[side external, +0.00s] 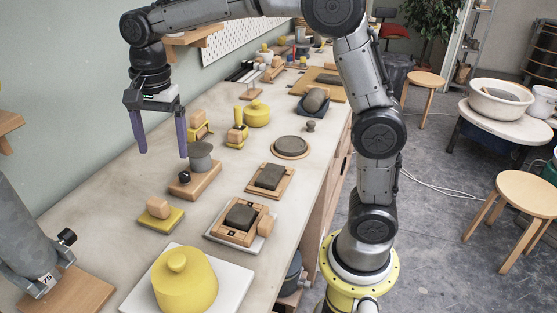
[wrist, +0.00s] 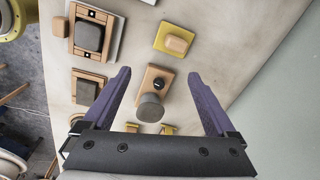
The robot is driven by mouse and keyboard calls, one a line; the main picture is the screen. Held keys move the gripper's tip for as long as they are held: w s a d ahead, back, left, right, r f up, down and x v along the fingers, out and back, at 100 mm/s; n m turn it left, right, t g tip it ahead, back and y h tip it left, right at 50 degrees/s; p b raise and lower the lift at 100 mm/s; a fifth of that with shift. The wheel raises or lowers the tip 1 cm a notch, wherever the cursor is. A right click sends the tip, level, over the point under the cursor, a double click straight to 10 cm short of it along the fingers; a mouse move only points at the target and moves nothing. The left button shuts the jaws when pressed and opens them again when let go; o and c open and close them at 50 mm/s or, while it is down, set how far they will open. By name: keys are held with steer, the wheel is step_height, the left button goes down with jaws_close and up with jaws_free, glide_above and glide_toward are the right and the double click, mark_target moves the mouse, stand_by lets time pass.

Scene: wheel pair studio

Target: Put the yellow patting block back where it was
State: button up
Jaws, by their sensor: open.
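A flat yellow block with a rounded wooden grip on top, which looks like the yellow patting block (side external: 176,220), lies on the bench near the wall side. In the wrist view the yellow block (wrist: 163,47) is beyond my fingertips, apart from them. My gripper (side external: 163,154) is open and empty, above the bench, fingers pointing down. In the wrist view my gripper (wrist: 158,73) has its purple fingers spread either side of a wooden base (wrist: 152,75) with a black knob and a grey cylinder. I cannot tell that the fingers touch anything.
A dark clay slab on a wooden frame (side external: 222,233) and another on a board (side external: 285,191) lie to the right. A yellow lidded pot (side external: 185,285) stands in front on a white board (side external: 240,285). Smaller yellow-and-wood tools (side external: 237,136) stand behind. Bare bench surrounds the yellow block.

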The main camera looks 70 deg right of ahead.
steer(key=s+d+r+n+t, duration=0.1)
steer(key=s+d+n, duration=0.1)
steer(key=s+n, duration=0.35)
steer(key=s+d+r+n+t, duration=0.2)
steer(key=s, duration=0.7)
steer(key=s+f+n, duration=0.2)
steer(key=s+n, duration=0.1)
steer(key=s, duration=0.2)
steer(key=s+d+f+n+t, duration=0.1)
steer(key=s+f+n, duration=0.2)
steer(key=s+n, duration=0.1)
steer(key=shift+s+t, duration=0.3)
steer(key=shift+s, duration=0.35)
steer(key=shift+d, duration=0.1)
